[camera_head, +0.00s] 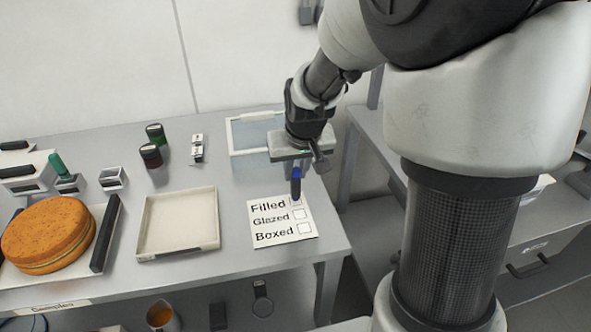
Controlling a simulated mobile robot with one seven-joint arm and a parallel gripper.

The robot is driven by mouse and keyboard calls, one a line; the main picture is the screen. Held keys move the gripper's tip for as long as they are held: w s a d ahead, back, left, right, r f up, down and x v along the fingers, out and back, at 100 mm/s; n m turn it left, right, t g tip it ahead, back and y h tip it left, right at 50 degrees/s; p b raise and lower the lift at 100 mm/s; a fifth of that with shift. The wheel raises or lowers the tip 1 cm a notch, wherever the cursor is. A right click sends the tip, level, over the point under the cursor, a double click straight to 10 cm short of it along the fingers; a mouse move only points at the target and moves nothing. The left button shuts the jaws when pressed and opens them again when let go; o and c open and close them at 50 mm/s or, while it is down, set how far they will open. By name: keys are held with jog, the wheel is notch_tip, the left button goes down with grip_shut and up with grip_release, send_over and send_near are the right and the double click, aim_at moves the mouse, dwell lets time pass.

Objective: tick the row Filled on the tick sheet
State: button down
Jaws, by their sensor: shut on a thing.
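The tick sheet (262,225) lies flat near the right end of the table, with the rows Filled, Glazed and Boxed from top to bottom. Each row has a square box at its right. My gripper (297,170) is above the sheet's far edge, shut on a blue marker (296,184) that points down. The marker's lower end is at the Filled box (297,201) and partly covers it. I cannot tell whether the tip touches the paper or whether the box bears a mark. The Glazed and Boxed boxes look empty.
An empty cream tray (148,249) is left of the sheet. A clear-topped container (246,134) stands behind it. A round orange-brown cake (47,232) and a dark bar (105,234) are at the left. The table's right edge is close.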

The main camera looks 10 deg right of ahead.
jog(key=shift+f+b, duration=0.4)
jog(key=shift+f, duration=0.1)
dwell(1.2)
jog(key=shift+r+p, duration=2.55)
jog(key=shift+r, duration=1.05)
